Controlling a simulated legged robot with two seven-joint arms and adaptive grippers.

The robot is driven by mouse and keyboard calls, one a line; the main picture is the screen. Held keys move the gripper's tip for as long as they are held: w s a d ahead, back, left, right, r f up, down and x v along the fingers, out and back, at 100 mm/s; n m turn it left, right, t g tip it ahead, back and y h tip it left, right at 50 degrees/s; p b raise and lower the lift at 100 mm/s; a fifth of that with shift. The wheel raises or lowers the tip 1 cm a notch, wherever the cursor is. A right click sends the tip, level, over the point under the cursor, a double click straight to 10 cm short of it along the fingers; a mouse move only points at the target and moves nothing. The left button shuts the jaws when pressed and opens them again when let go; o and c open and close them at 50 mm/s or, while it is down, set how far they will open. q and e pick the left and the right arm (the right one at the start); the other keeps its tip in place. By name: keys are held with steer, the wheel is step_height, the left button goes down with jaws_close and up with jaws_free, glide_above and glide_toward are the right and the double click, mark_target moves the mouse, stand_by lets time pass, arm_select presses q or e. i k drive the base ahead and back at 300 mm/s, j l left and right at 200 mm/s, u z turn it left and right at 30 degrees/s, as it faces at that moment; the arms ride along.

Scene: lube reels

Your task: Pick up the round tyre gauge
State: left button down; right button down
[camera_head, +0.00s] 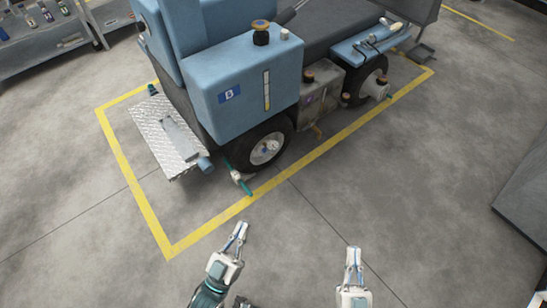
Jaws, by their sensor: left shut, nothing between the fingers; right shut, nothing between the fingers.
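I cannot make out a round tyre gauge for certain. A small teal and white item (239,178) is on the floor beside the front tyre (263,148) of the blue vehicle; it is too small to tell what it is. My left gripper (239,231) is shut and empty, in front of that item and apart from it, near the yellow line. My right gripper (354,256) is shut and empty over bare floor, further right.
The blue vehicle (245,85) stands inside a yellow floor outline (134,187). A metal tread-plate step (160,150) sticks out at its left. Shelves (45,50) with small items stand at the upper left. A grey surface (525,195) is at the right edge. The floor right of the vehicle is clear.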

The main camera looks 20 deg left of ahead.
mark_target(272, 147)
steer(key=i+j, duration=0.15)
steer(key=i, duration=0.4)
steer(key=i+j, duration=0.1)
steer(key=i, duration=0.45)
steer(key=i+j, duration=0.15)
steer(key=i, duration=0.4)
